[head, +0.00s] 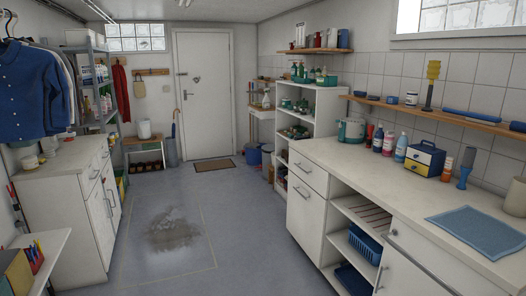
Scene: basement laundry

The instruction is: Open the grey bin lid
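Neither of my grippers is in the head view. No grey bin lid can be made out clearly. A slim grey bin-like container (172,153) stands on the floor left of the door, with a long thin item rising from it; I see no lid on it. A small greyish container (267,158) stands beside a blue bucket (253,155) by the white shelf at the back; whether it has a lid is too small to tell.
A long counter (360,165) with cabinets runs along the right, and a white cabinet (70,170) stands left. The floor (235,225) between them is free, with a dark wet-looking patch (172,232). A doormat (214,164) lies before the white door (205,95).

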